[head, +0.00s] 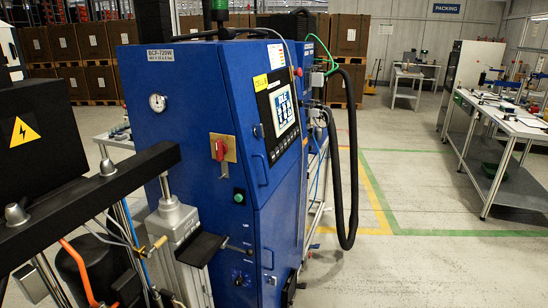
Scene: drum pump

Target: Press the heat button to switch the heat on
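The blue drum pump cabinet (190,90) fills the middle of the head view. A black control panel (270,136) with a lit screen (283,110) is on its slanted face. A green round button (239,197) sits low on the front, below a red rotary switch (220,149) on a yellowish plate. A small dark knob (238,278) is further down. I cannot read which control is the heat button, or tell whether the heat is on. Neither of my grippers shows in the view.
A black beam (90,195) and black box with a warning triangle (25,132) stand at the left. A black hose (353,160) hangs right of the cabinet. Workbenches (505,118) are at the right. The floor between (420,200) is clear. Stacked boxes (90,42) stand behind.

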